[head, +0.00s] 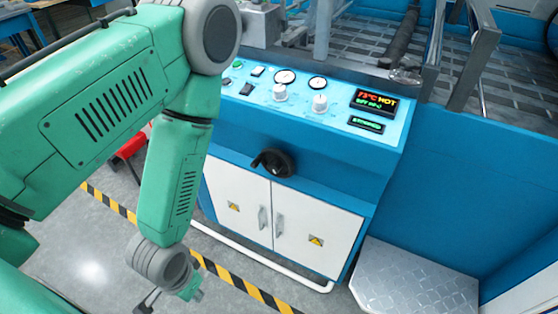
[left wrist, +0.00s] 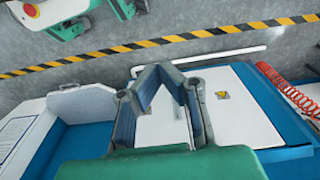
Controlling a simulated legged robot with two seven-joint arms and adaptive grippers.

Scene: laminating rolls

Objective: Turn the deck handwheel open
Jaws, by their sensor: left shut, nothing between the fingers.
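The black handwheel (head: 273,162) is mounted on the front of the blue machine cabinet, below the sloped control panel. A crank knob shows at its left side. My left arm comes in from the left, and its gripper (head: 172,296) hangs low, below and left of the wheel, apart from it and partly hidden by the wrist. In the left wrist view, the gripper's fingers (left wrist: 162,72) meet at their tips with nothing between them, in front of the white cabinet doors. The handwheel cannot be made out in that view. My right gripper is not in view.
The control panel (head: 300,97) has gauges, knobs and a lit display reading 73°C HOT. White doors (head: 318,228) with handles sit under the wheel. A white rail runs along the cabinet's foot. A metal step (head: 412,285) stands at right. Yellow-black tape (head: 232,277) marks the floor. A red coiled hose (left wrist: 300,100) hangs at right.

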